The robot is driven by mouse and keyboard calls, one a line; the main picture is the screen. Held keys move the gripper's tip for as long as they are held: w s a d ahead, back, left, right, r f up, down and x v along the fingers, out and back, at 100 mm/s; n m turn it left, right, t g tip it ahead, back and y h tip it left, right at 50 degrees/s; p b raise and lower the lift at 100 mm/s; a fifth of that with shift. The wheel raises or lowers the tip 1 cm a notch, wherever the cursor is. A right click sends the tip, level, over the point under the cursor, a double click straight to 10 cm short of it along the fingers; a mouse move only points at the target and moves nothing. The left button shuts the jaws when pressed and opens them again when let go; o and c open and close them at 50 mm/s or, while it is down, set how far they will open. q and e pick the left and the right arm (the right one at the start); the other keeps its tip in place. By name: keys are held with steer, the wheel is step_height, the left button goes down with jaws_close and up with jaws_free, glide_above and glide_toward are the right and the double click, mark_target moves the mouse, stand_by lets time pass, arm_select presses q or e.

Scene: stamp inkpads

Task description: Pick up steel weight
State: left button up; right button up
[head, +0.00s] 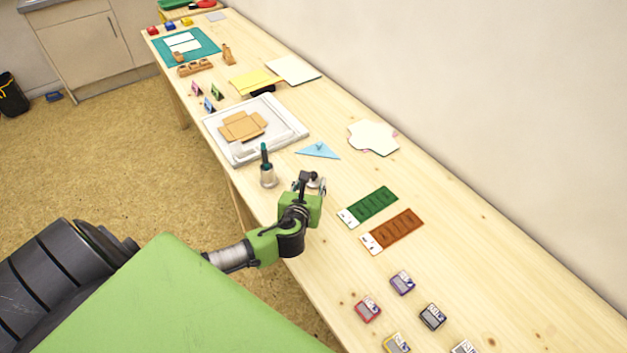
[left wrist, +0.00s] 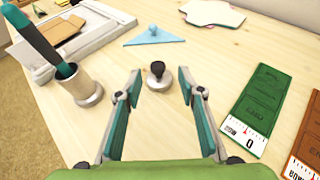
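The steel weight (left wrist: 157,82), a small silver disc with a dark knob on top, stands upright on the wooden table in the left wrist view. It sits between and slightly beyond the teal-padded fingers of my left gripper (left wrist: 160,98), which are spread apart and empty. In the head view my left gripper (head: 311,184) is over the table's near edge and largely hides the weight. I see no contact between fingers and weight. My right gripper is not in view.
A metal cup (left wrist: 82,86) holding a teal-handled tool stands left of the weight. A blue triangle (left wrist: 160,37) lies behind it. A green card (left wrist: 257,100) and a brown card (head: 392,231) lie to the right. Several inkpads, including a red one (head: 368,308), lie nearer. A white tray (head: 292,128) is farther back.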

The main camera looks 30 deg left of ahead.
mark_target(313, 175)
arm_select(q)
steer(key=shift+x, duration=2.35)
steer(key=shift+s+a, duration=0.1)
steer(key=shift+a, duration=0.05)
jaws_close()
steer(key=shift+r, duration=0.1)
